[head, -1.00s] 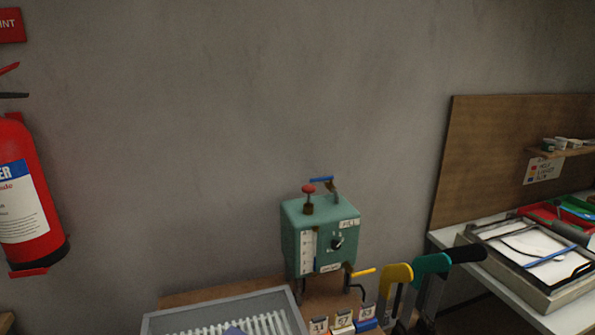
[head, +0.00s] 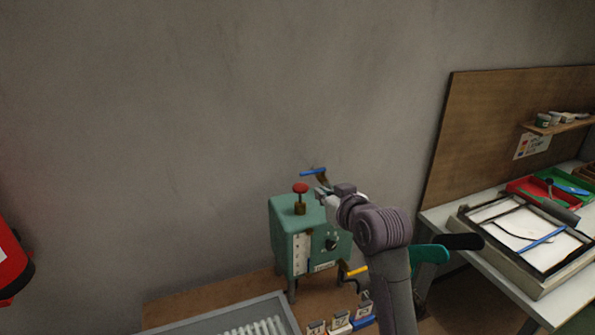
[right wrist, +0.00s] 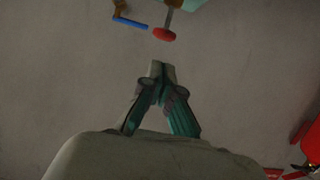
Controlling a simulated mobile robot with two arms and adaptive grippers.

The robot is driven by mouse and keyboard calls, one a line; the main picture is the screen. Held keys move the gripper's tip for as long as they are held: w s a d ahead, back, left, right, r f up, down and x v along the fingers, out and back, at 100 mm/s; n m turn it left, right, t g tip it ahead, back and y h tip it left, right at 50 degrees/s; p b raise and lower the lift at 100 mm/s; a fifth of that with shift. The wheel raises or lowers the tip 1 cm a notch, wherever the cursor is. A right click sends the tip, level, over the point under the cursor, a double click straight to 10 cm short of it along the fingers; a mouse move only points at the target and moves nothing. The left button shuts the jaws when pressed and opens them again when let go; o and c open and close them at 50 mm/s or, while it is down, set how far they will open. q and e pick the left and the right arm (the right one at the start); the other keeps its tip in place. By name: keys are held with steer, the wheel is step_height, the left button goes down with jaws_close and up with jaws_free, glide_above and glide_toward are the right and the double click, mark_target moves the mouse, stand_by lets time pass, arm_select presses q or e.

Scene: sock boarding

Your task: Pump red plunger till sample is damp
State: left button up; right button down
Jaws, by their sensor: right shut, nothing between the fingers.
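The red plunger (head: 300,188) stands up on a brass collar on top of the green box-shaped machine (head: 284,248). Its red knob (right wrist: 164,34) also shows in the right wrist view, beyond the fingertips and apart from them. My right gripper (head: 320,194) is beside the plunger, to its right, above the machine's top. In the right wrist view the right gripper (right wrist: 163,66) is shut, with nothing between its fingers. My left gripper is not in view. No sample can be made out in these frames.
A blue-handled lever (head: 313,171) stands behind the plunger. A grey ribbed tray (head: 215,318) is in front on the wooden bench. Numbered tags (head: 340,322) and a teal handle (head: 430,254) are near the machine. A white side table (head: 495,270) stands at right.

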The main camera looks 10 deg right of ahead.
step_height(320, 180, up, 3)
steer(key=w, duration=0.1)
steer(key=p, duration=0.4)
glide_above(304, 191)
steer(key=shift+f, duration=0.75)
step_height(304, 191, down, 3)
steer(key=shift+f+t+p, duration=0.15)
steer(key=shift+t+p, duration=0.15)
steer(key=shift+p, duration=0.55)
steer(key=shift+s+f, duration=0.1)
steer(key=shift+f, duration=0.45)
